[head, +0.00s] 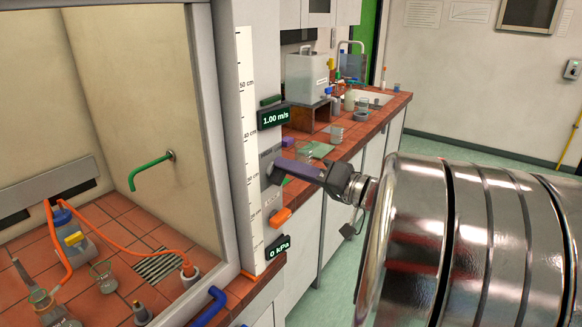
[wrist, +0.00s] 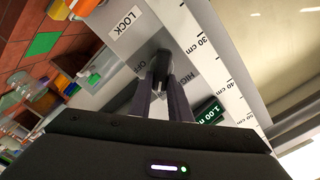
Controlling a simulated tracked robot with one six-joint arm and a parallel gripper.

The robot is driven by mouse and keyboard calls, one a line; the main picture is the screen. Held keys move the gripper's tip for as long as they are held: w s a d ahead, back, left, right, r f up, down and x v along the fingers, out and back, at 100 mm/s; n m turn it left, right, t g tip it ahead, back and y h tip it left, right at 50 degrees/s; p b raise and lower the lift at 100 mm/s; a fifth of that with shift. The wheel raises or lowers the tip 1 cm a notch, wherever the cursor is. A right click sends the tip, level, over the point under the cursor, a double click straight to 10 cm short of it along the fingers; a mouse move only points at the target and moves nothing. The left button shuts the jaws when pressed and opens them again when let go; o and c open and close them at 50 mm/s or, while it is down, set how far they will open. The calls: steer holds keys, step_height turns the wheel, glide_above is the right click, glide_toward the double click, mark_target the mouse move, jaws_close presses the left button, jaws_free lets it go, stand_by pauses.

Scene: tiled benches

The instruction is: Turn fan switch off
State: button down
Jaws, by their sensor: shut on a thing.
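The fan switch (wrist: 162,61) is a dark knob on a grey plate (wrist: 186,58) on the front post of the fume hood. In the wrist view the words OFF and HIGH stand beside the knob, partly covered. My gripper (wrist: 164,82) has its two dark fingers shut on the knob, one on each side. In the head view my gripper (head: 279,168) reaches in from the right to the plate, and the knob is hidden by the fingers. The exact direction of the knob is hard to tell. A display (head: 275,118) above it reads 1.00 m/s.
A white centimetre scale (head: 247,150) runs along the post. An orange handle (head: 281,217) and a 0 kPa display (head: 279,246) sit below my gripper. The hood (head: 120,215) with tubing and glassware is at left. A tiled bench (head: 375,125) with a sink lies behind.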

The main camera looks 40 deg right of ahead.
steer(key=shift+w+d+f+m, duration=0.1)
steer(key=shift+d+f+m, duration=0.1)
steer(key=shift+m, duration=1.2)
steer(key=shift+s+d+f+m, duration=0.1)
steer(key=shift+f+m, duration=0.15)
steer(key=shift+m, duration=1.15)
steer(key=shift+w+d+f+m, duration=0.1)
steer(key=shift+f+m, duration=0.1)
steer(key=shift+m, duration=1.2)
steer(key=c, duration=1.6)
jaws_free()
steer(key=shift+a, duration=0.1)
steer(key=shift+c, duration=0.2)
steer(key=v, duration=1.4)
steer(key=shift+w, duration=0.1)
